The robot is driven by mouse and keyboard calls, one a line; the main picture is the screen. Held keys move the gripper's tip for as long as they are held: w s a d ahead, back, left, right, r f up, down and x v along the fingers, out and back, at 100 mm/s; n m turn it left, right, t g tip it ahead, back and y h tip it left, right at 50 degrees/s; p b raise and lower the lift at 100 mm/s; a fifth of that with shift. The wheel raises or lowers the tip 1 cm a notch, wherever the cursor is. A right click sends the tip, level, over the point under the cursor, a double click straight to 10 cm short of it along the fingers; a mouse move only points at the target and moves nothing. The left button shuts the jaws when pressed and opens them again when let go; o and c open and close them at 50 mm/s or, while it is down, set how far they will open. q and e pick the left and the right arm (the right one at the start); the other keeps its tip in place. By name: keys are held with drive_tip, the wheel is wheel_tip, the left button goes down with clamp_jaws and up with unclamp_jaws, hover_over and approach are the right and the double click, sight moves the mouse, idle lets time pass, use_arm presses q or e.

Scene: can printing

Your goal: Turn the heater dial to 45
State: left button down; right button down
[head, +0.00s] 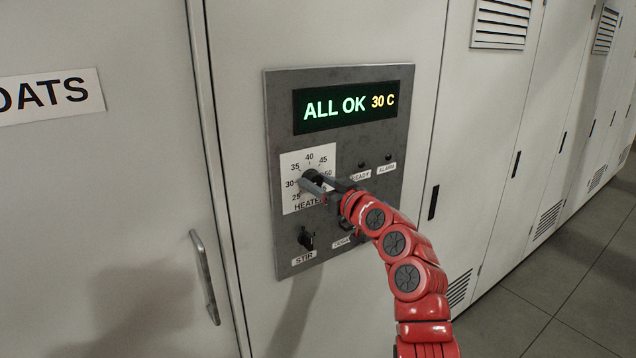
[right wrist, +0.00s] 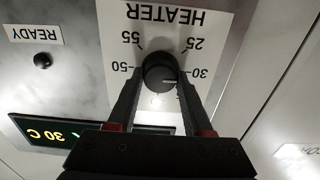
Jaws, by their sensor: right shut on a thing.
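The heater dial (head: 309,175) is a round black knob on a white scale plate (head: 292,205) marked from 25 to 55. In the right wrist view, the dial (right wrist: 158,70) appears upside down, and its white mark points at about 30. My right gripper (head: 314,183) is shut on the dial, one finger on each side of it; both fingers also show in the right wrist view (right wrist: 160,80). The display (head: 352,98) reads "ALL OK 30 C" in the head view. The fingers partly hide the dial and the lower scale in the head view. My left gripper is not in view.
The grey panel (head: 282,250) also carries a black STIR knob (head: 306,239) below the heater and small READY and ALARM lamps (head: 388,157) at right. A cabinet door handle (head: 205,277) stands out at lower left. Open floor (head: 560,285) lies at right.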

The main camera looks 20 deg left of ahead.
drive_tip(key=shift+d+f+m+b, duration=0.1)
drive_tip(key=shift+m+b, duration=1.5)
drive_tip(key=shift+m, duration=0.1)
drive_tip(key=m+b, duration=0.2)
drive_tip(key=m, duration=0.1)
drive_tip(key=shift+w+m, duration=0.1)
drive_tip(key=shift+m, duration=0.2)
drive_tip(key=m+b, duration=0.1)
drive_tip(key=m, duration=0.3)
drive_tip(key=shift+m, duration=0.3)
drive_tip(key=m, duration=0.3)
drive_tip(key=shift+w+m, duration=0.1)
drive_tip(key=shift+m, duration=0.2)
drive_tip(key=m+p, duration=0.1)
drive_tip(key=m, duration=0.1)
drive_tip(key=shift+m, duration=0.4)
drive_tip(key=shift+m+p, duration=0.65)
drive_tip(key=shift+m, duration=0.25)
drive_tip(key=m+p, duration=0.5)
drive_tip(key=p, duration=0.2)
drive_tip(key=shift+m, duration=0.3)
drive_tip(key=shift+f+m+p, duration=0.2)
drive_tip(key=shift+m+p, duration=0.6)
drive_tip(key=shift+p, duration=0.45)
